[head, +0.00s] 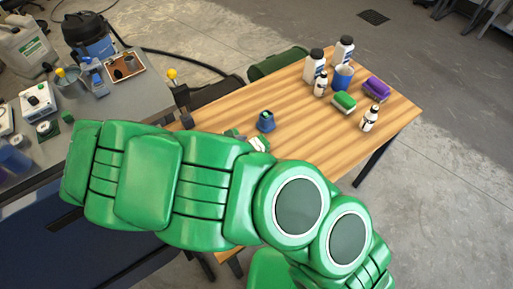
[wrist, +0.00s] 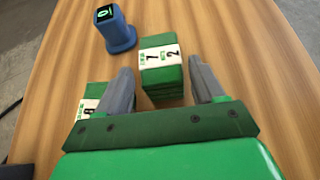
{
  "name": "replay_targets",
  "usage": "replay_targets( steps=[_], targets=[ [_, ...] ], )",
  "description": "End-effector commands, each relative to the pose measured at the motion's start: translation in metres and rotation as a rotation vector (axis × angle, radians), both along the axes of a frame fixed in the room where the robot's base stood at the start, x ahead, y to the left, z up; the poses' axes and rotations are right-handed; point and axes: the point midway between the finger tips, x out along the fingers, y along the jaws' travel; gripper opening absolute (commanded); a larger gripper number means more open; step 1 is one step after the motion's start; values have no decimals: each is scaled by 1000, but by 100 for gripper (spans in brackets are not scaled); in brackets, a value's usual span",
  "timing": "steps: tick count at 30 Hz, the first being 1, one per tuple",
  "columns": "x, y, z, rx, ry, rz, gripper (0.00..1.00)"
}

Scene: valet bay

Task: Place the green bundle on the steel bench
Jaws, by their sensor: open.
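A green bundle (wrist: 162,68) with a white printed band stands as a small stack on the wooden table. In the wrist view it is between the fingers of my gripper (wrist: 160,70), which is open, with a gap at the right finger. A second green bundle (wrist: 90,115) with a white band lies to the left, partly hidden behind the left finger. In the head view a bundle (head: 259,144) shows just above my arm, which hides my gripper. The steel bench (head: 148,97) is at the left in the head view.
A blue device (wrist: 115,30) with a lit display stands close to the bundle. Bottles, a blue cup (head: 342,77) and brushes stand at the wooden table's (head: 300,120) far right. The bench holds a scale-like box (head: 37,101), a wooden tray (head: 123,67) and other items.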

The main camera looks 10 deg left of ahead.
Motion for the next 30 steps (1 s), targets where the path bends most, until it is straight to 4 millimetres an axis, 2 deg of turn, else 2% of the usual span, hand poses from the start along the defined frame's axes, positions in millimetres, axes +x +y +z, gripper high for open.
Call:
replay_targets(
  steps=[15, 28, 29, 30],
  targets=[
    [27, -27, -19, 0, -1, -1, 68],
    [31, -31, -23, 0, 0, 0, 68],
    [31, -31, -23, 0, 0, 0, 67],
    [31, -31, -23, 0, 0, 0, 60]
  ],
)
